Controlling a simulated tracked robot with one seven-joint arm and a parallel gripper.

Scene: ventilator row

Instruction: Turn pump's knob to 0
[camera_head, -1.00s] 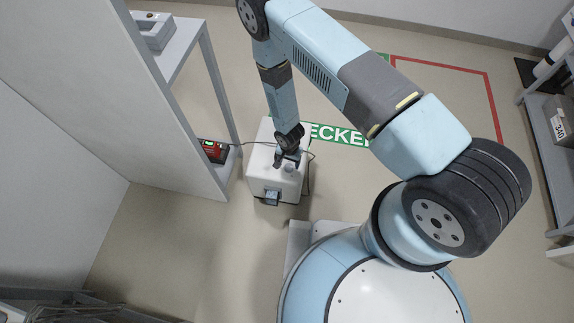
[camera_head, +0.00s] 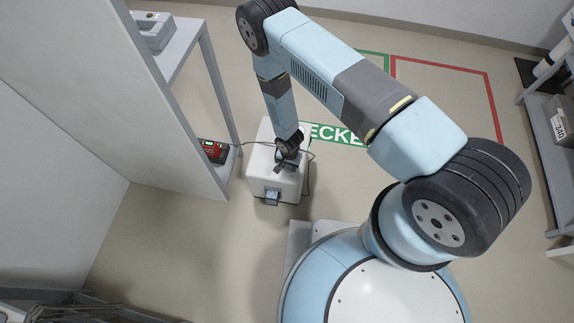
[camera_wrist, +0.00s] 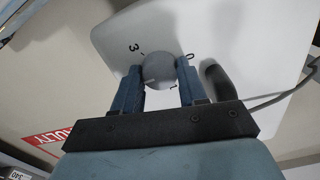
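The pump is a white box (camera_head: 262,178) on the floor, below my gripper in the head view. Its round grey knob (camera_wrist: 158,70) shows in the wrist view on the white top face, with printed marks 3, 0 and 1 around it. I cannot tell surely which mark the knob points to. My gripper (camera_wrist: 158,66) is open, with one blue finger on each side of the knob and little room between. Whether the fingers touch it is unclear. In the head view my gripper (camera_head: 286,163) covers the knob.
A dark handle-like part (camera_wrist: 217,82) stands close to the right finger. A cable runs from the box. A red device (camera_head: 213,151) sits on the low shelf beside a grey panel (camera_head: 150,110). A shelf (camera_head: 553,165) stands at the right. Floor in front of the box is clear.

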